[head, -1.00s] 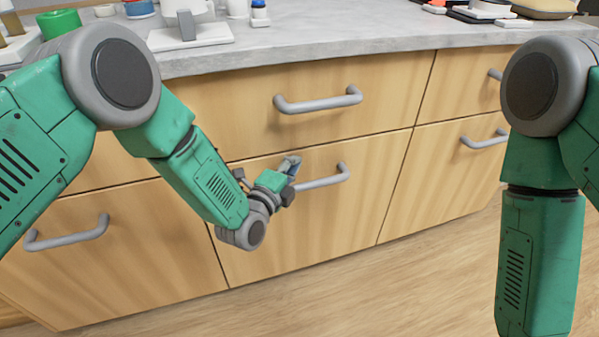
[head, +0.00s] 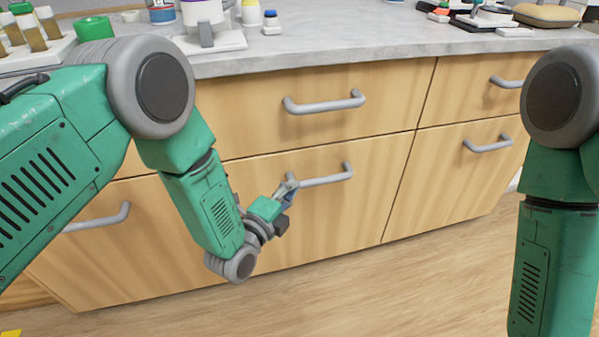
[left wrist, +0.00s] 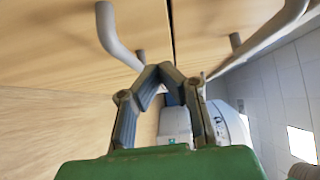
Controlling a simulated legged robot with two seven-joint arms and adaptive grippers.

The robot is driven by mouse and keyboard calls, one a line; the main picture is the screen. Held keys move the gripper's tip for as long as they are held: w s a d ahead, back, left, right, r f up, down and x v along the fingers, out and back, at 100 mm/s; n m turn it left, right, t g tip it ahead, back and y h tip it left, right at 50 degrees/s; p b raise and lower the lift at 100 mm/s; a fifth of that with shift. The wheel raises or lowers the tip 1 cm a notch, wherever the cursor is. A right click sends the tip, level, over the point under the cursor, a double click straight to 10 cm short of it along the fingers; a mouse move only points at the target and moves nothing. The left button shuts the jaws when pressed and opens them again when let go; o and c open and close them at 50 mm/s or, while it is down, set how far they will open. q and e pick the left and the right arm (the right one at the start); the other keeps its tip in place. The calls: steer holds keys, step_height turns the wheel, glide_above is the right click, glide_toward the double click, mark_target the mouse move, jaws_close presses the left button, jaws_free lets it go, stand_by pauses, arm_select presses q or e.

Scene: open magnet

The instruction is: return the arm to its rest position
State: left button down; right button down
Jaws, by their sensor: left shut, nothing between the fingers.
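My left arm comes in from the left in the head view, bent at the elbow. Its gripper (head: 289,184) is in front of the wooden cabinet, close to the left end of a lower drawer handle (head: 325,179). In the left wrist view the fingers of the left gripper (left wrist: 155,70) meet at their tips, shut and empty. I cannot tell whether they touch the handle. My right arm hangs down at the right of the head view; its gripper is out of view.
The wooden cabinet (head: 270,140) has several closed drawers with grey bar handles. The wooden floor (head: 400,290) in front is clear.

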arm_select(q)
steer(key=s+a+f+n+g+y+p, duration=0.2)
steer(key=s+a+f+n+g+p, duration=0.15)
steer(key=s+a+n, duration=0.35)
steer(key=s+a+f+n+g+y+p, duration=0.35)
steer(key=s+a, duration=0.25)
steer(key=s, duration=0.2)
steer(key=s+a+r+n+g+y+p, duration=0.1)
steer(key=s+a+n+g, duration=0.3)
steer(key=s, duration=0.6)
steer(key=s+a+r+n+g+y+p, duration=0.1)
steer(key=s+a+r+n+g+p, duration=0.1)
steer(key=s+n, duration=0.6)
steer(key=s+a+g+p, duration=0.1)
steer(key=s+a+g, duration=0.1)
steer(key=s+a, duration=0.1)
steer(key=shift+r+g, duration=0.2)
steer(key=shift+g, duration=0.1)
